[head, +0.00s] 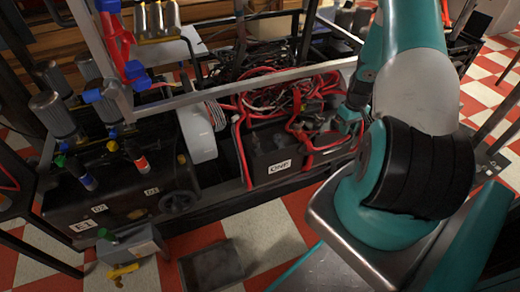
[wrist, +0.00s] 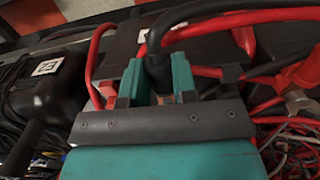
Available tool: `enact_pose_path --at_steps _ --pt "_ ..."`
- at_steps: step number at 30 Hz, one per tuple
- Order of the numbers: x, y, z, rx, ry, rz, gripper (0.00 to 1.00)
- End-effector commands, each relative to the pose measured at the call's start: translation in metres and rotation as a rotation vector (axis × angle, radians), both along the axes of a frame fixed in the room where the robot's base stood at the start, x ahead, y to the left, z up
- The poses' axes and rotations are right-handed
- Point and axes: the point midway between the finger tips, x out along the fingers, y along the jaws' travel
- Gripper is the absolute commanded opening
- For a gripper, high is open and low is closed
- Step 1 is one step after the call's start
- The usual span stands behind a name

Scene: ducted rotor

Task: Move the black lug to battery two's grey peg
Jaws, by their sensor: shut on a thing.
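My gripper (wrist: 160,82) is shut on the black lug (wrist: 157,66), whose dark body shows between the two teal fingers in the wrist view. A thick black cable (wrist: 205,28) runs from the lug up and to the right. In the head view my gripper (head: 347,122) shows only in part, beside my arm and above the right end of the battery bay. A dark battery (head: 268,150) there carries a white label that seems to read ONE. I cannot make out battery two's label or its grey peg in either view.
Red cables (head: 312,135) loop over the battery, with a tangle of thin wires (head: 275,92) behind. A grey frame rail (head: 290,75) crosses above the bay. A black machine (head: 130,185) labelled E1 stands left. A dark flat box (head: 210,265) lies on the checkered floor.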

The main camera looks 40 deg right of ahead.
Motion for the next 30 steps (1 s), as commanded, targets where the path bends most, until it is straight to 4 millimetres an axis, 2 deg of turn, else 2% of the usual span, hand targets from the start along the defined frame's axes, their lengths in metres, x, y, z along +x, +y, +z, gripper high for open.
enact_pose_path --at_steps 18,19,22,30 --pt "0.015 -0.005 0.0 -0.001 -0.001 0.001 0.0" --pt "0.015 -0.005 0.0 -0.001 -0.001 0.0 0.33" --pt "0.015 -0.005 0.0 -0.001 -0.001 0.0 0.56" --pt "0.014 -0.004 0.001 0.0 0.0 0.0 0.56"
